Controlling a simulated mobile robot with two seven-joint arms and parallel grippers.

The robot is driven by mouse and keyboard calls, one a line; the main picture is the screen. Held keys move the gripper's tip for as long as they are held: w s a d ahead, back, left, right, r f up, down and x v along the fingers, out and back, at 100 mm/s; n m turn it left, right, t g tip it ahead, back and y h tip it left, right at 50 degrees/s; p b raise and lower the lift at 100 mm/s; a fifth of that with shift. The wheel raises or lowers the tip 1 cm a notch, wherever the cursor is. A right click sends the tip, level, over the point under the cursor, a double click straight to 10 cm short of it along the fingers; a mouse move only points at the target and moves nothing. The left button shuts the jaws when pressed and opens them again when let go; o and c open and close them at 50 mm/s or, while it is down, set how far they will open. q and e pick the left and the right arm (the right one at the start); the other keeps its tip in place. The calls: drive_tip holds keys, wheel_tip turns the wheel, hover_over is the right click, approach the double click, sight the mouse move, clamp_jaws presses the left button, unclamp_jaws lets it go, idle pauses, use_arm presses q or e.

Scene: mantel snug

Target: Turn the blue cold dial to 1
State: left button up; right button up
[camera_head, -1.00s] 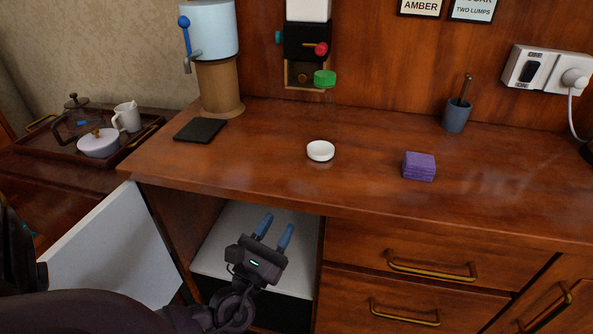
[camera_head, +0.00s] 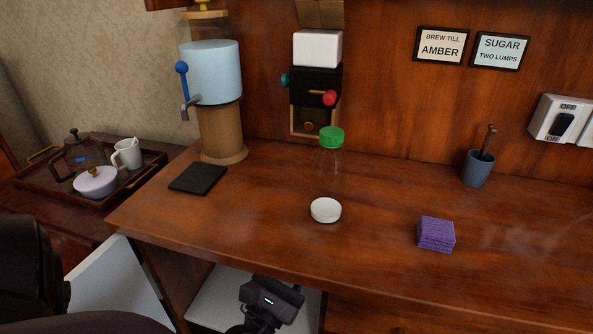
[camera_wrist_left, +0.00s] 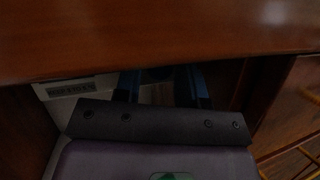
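My left gripper body shows below the counter edge in the head view, in front of the open cabinet; its fingers are hidden there. In the left wrist view its two blue fingers (camera_wrist_left: 160,86) are apart and reach under the counter. A dark bluish shape (camera_wrist_left: 157,74) lies beyond and between the fingertips; it is too dim to tell whether it is the cold dial or whether they touch it. No dial marked cold or numbered 1 can be made out. My right gripper is not in view.
The counter edge (camera_wrist_left: 160,55) hangs close above the left fingers. A white surface (camera_head: 215,300) lies inside the cabinet, and its white door (camera_head: 118,285) stands open at left.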

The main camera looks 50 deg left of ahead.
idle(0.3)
use_arm(q)
drive_tip(key=c, duration=0.6)
drive_tip(key=shift+c, duration=0.2)
drive_tip(key=shift+f+n, duration=0.1)
drive_tip(key=shift+n, duration=0.4)
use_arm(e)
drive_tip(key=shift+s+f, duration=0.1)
use_arm(q)
drive_tip(key=n+y+b, duration=0.1)
drive_tip(key=n+y, duration=0.1)
drive_tip(key=n, duration=0.1)
drive_tip(key=n+g+y+b, duration=0.1)
drive_tip(key=n+y, duration=0.1)
drive_tip(key=n, duration=0.1)
drive_tip(key=n+y, duration=0.2)
drive_tip(key=n, duration=0.1)
drive_tip(key=shift+w+d+n+g+b, duration=0.2)
drive_tip(key=shift+n+g+b, duration=0.1)
drive_tip(key=shift+n+b, duration=0.1)
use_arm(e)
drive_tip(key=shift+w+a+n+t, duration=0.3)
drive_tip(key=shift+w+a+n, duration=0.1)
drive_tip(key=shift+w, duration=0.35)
use_arm(q)
drive_tip(key=shift+y, duration=0.3)
